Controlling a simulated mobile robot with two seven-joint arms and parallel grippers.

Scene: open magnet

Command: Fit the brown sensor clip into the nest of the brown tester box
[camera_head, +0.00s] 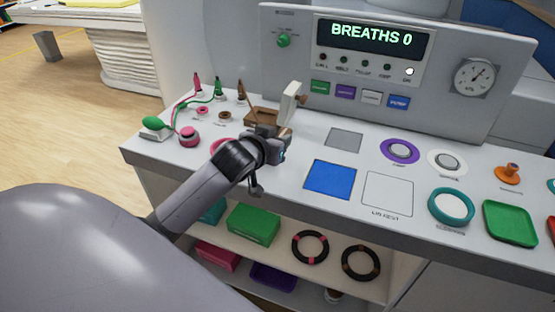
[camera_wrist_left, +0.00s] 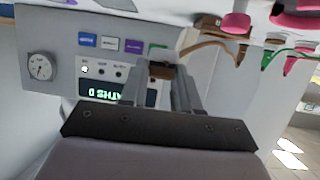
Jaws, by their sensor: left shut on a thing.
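My left gripper (camera_head: 297,98) is shut on the brown sensor clip (camera_head: 303,101) and holds it above the counter, in front of the console. In the left wrist view, which is upside down, the clip (camera_wrist_left: 160,70) sits between the tips of the two grey fingers (camera_wrist_left: 157,90). The fingers hide part of the clip. The brown tester box (camera_head: 262,114) lies on the counter just left of the fingers in the head view. My wrist covers its near side, and its nest cannot be made out. My right gripper is in neither view.
Cone-shaped brown (camera_head: 241,92), green (camera_head: 218,90) and pink (camera_head: 197,84) pieces stand at the back left, with cords. A pink round piece (camera_head: 189,137) and a green bulb (camera_head: 150,122) are farther left. The console (camera_head: 430,105) rises behind. A grey square (camera_head: 345,139) is bare.

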